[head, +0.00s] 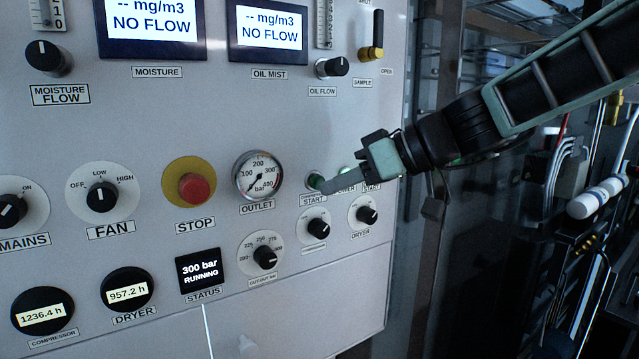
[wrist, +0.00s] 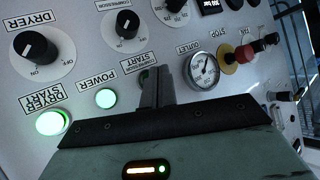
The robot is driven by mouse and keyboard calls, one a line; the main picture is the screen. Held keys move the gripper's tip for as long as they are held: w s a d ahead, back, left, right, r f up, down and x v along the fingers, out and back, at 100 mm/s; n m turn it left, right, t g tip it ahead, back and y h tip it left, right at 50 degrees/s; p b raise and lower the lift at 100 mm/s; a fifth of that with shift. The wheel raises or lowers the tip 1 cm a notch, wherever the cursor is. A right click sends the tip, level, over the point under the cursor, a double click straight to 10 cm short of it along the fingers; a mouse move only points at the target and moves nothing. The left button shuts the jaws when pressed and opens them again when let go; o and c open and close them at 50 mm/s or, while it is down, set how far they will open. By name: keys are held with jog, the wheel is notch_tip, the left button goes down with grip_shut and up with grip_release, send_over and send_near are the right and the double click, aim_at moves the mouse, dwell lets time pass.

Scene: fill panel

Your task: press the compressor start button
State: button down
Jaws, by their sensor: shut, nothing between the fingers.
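The compressor start button (head: 315,181) is a green button on the grey panel, above its START label and right of the outlet gauge. My gripper (head: 326,187) is shut and empty, with its fingertips at the button and partly covering it. I cannot tell whether they touch or press it. In the wrist view my shut fingers (wrist: 156,84) reach the panel beside the upside-down compressor START label (wrist: 139,62); they hide most of the button there. The status display (head: 199,268) reads 300 bar RUNNING.
Lit power (wrist: 105,98) and dryer start (wrist: 50,123) buttons sit close by. The outlet gauge (head: 257,177), red stop button (head: 194,188), compressor knob (head: 317,227) and dryer knob (head: 366,214) surround the spot. Cables and pipes (head: 590,190) fill the right side.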

jog(key=shift+w+a+f+b, duration=0.1)
jog(key=shift+w+b, duration=0.05)
jog(key=shift+b, duration=0.15)
dwell(0.6)
jog(key=shift+w+a, duration=0.15)
jog(key=shift+w, duration=0.05)
jog(key=shift+w+a+b, duration=0.25)
jog(key=shift+w+b, duration=0.15)
jog(key=shift+w, duration=0.05)
dwell(0.9)
jog(key=shift+s, duration=0.1)
jog(key=shift+s+d+b, duration=0.5)
jog(key=shift+s+b, duration=0.2)
jog(key=shift+b, duration=0.3)
jog(key=shift+s+d+b, duration=0.7)
jog(key=shift+s+b, duration=0.3)
jog(key=shift+s, duration=0.05)
jog(key=shift+s+d+b, duration=0.7)
jog(key=shift+s+b, duration=0.3)
